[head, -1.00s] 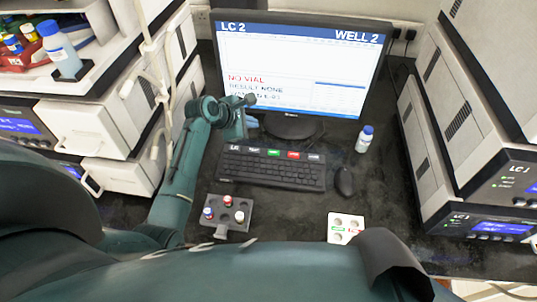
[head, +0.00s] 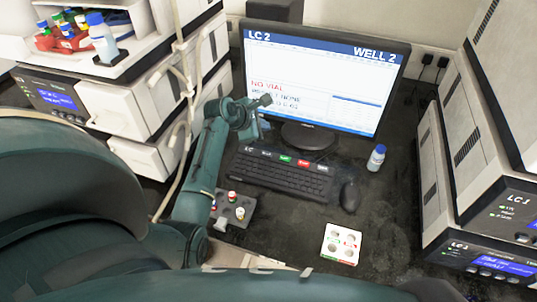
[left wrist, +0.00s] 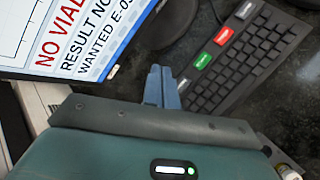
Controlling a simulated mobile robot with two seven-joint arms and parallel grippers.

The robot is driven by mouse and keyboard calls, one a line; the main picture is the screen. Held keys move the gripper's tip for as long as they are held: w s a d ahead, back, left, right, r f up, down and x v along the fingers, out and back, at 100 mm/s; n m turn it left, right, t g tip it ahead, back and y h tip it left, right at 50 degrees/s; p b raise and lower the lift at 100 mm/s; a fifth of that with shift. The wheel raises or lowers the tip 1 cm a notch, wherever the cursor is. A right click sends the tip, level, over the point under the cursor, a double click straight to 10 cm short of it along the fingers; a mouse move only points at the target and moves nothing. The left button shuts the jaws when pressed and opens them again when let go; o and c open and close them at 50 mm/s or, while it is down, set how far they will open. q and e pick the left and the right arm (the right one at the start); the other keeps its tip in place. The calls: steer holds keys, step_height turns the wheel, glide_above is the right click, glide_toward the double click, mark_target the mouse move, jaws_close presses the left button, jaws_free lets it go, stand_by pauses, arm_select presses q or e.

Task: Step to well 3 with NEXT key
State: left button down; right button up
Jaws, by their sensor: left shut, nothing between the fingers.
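The monitor (head: 315,85) shows "LC 2", "WELL 2", "NO VIAL" and a result line reading NONE. Its text also shows in the left wrist view (left wrist: 75,35). The black keyboard (head: 280,175) lies in front of it, with a row of white, green (head: 285,159) and red (head: 303,163) label keys along its back edge. I cannot read which one is NEXT. My left gripper (head: 263,130) is shut and empty, above the keyboard's back left end and in front of the screen. Its blue fingers (left wrist: 160,88) show beside the label keys in the left wrist view. My right gripper is out of view.
A mouse (head: 350,196) and a blue-capped bottle (head: 376,158) stand right of the keyboard. A dark vial rack (head: 240,223) and a white plate with round wells (head: 328,252) lie in front. Instrument stacks (head: 150,105) flank the bench on both sides.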

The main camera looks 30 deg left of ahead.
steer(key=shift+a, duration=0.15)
arm_select(q)
steer(key=b, duration=0.3)
glide_above(264, 155)
step_height(264, 155, down, 7)
steer(key=shift+s+r, duration=0.15)
steer(key=shift+f, duration=0.3)
steer(key=shift+f+b, duration=0.35)
steer(key=shift+f, duration=0.4)
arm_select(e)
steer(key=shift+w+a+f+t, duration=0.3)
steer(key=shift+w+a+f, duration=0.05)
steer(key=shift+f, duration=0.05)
arm_select(q)
steer(key=shift+f, duration=0.15)
stand_by(0.6)
steer(key=shift+f, duration=0.25)
